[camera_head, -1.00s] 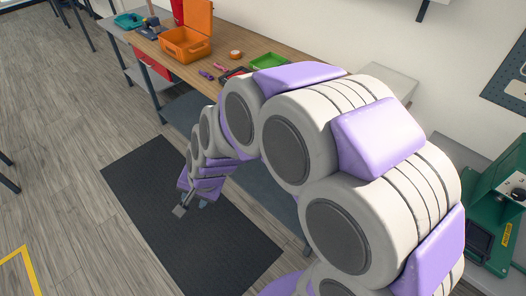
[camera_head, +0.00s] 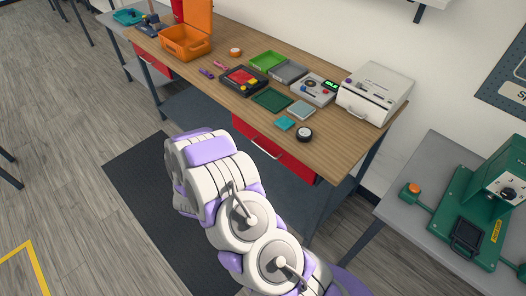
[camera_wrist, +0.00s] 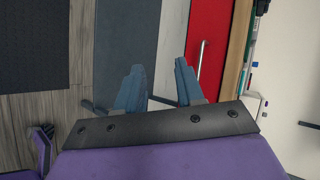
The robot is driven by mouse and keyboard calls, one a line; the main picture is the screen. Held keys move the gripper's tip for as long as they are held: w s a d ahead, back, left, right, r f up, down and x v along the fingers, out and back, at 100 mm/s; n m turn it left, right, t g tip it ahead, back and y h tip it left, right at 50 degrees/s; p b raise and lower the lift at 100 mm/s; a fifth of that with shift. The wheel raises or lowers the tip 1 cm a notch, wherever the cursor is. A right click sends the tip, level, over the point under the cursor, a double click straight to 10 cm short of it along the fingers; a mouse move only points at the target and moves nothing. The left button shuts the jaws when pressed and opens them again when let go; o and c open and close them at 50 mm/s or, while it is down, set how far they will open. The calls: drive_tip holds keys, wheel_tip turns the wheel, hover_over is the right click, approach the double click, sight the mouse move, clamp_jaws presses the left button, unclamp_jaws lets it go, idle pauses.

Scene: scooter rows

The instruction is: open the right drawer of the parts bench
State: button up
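The parts bench (camera_head: 330,150) has a wooden top and two red drawers under its front edge. The right drawer (camera_head: 300,166) is closed in the head view, with a pale bar handle (camera_head: 264,151). In the wrist view the red drawer front (camera_wrist: 210,25) stands on edge with its handle (camera_wrist: 200,60). My gripper (camera_wrist: 159,68) is open and empty, its two blue fingers apart. The handle is just right of the right finger, not between the fingers. In the head view my arm hides the gripper.
The left drawer (camera_head: 153,66) is closed. A side table with a green machine (camera_head: 462,222) is at right. A dark mat (camera_head: 135,180) covers the floor in front.

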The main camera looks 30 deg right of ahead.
drive_tip(key=s+d+m+t+h, duration=0.1)
drive_tip(key=s+d+m+h, duration=0.3)
drive_tip(key=d, duration=0.4)
drive_tip(key=w+d+f+n+h, duration=0.1)
drive_tip(key=w+d+f, duration=0.2)
drive_tip(key=w+d, duration=0.8)
drive_tip(key=shift+w+d+f+b, duration=0.3)
drive_tip(key=shift+d+b, duration=0.15)
drive_tip(key=shift+d, duration=0.2)
clamp_jaws()
drive_tip(key=shift+s, duration=0.1)
